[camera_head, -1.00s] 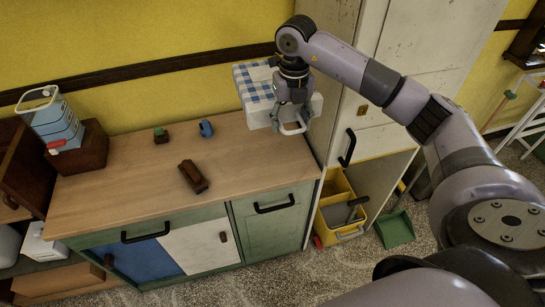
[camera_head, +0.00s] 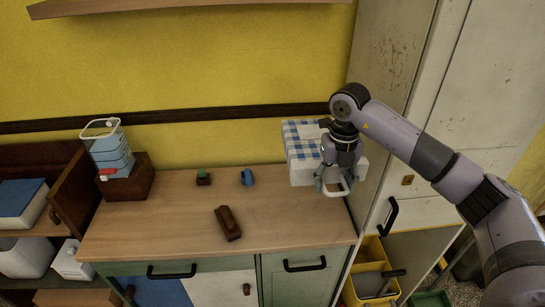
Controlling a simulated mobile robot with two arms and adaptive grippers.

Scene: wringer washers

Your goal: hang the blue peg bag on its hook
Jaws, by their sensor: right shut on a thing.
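A blue-and-white checked thing, apparently the blue peg bag (camera_head: 303,137), shows at the counter's back right corner, beside the tall cupboard. White parts show at its lower front and right. My right gripper (camera_head: 334,186) points down in front of it, with its fingers closed at a white loop that seems to belong to it. The gripper and wrist hide part of the bag, and I cannot tell whether it touches the counter. I cannot make out a hook. My left gripper is not in view.
The wooden counter (camera_head: 165,225) holds a dark brown block (camera_head: 228,223), a blue item (camera_head: 247,177), a small green-topped block (camera_head: 203,177) and a blue container with a wire handle (camera_head: 110,153). A shelf (camera_head: 190,7) crosses the wall above. The tall cupboard (camera_head: 395,60) bounds the right side.

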